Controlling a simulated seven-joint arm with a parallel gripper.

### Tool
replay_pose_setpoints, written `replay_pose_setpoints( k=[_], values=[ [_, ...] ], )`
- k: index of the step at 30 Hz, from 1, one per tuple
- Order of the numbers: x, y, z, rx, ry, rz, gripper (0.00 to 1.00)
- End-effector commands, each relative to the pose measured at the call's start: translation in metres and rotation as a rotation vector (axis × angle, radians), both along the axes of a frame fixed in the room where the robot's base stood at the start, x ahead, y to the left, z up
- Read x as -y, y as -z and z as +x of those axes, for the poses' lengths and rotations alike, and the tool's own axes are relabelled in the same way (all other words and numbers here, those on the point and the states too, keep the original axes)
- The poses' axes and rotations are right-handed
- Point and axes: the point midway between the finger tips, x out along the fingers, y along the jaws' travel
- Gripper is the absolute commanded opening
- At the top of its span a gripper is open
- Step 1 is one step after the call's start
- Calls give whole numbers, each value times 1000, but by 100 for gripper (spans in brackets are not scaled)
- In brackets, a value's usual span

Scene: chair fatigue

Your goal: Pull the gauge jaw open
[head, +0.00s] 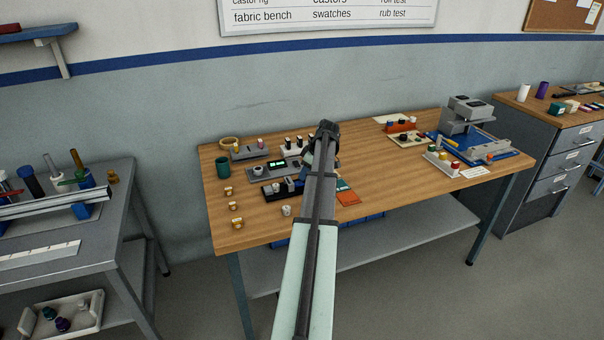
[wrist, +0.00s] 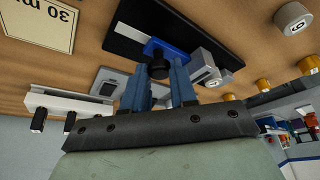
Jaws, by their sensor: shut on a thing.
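The gauge is a black base plate (wrist: 128,35) with a blue jaw (wrist: 172,48) and a pale grey block (wrist: 208,68) on it. In the head view its black base (head: 271,192) lies near the front of the wooden bench. My gripper (wrist: 159,78) has its two blue-grey fingers closed around a dark knob (wrist: 158,68) at the blue jaw. In the head view my arm hides the right part of the gauge and most of my gripper. The gap between jaw and block is too small to judge.
A green cup (head: 222,167) stands at the back left. Bare wood lies along the front left.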

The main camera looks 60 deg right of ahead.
Motion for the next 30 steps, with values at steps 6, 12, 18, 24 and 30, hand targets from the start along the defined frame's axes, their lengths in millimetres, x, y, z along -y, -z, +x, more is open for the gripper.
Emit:
replay_pose_setpoints(
  k=[6, 12, 18, 24, 30],
  values=[
    [5, 0, -4, -7, 6, -9, 38],
    [3, 0, -3, -5, 5, -7, 51],
    [3, -1, -3, -5, 4, -6, 51],
    [3, -17, -9, -4, 4, -7, 51],
    [3, -51, -23, -4, 6, -8, 51]
  ],
)
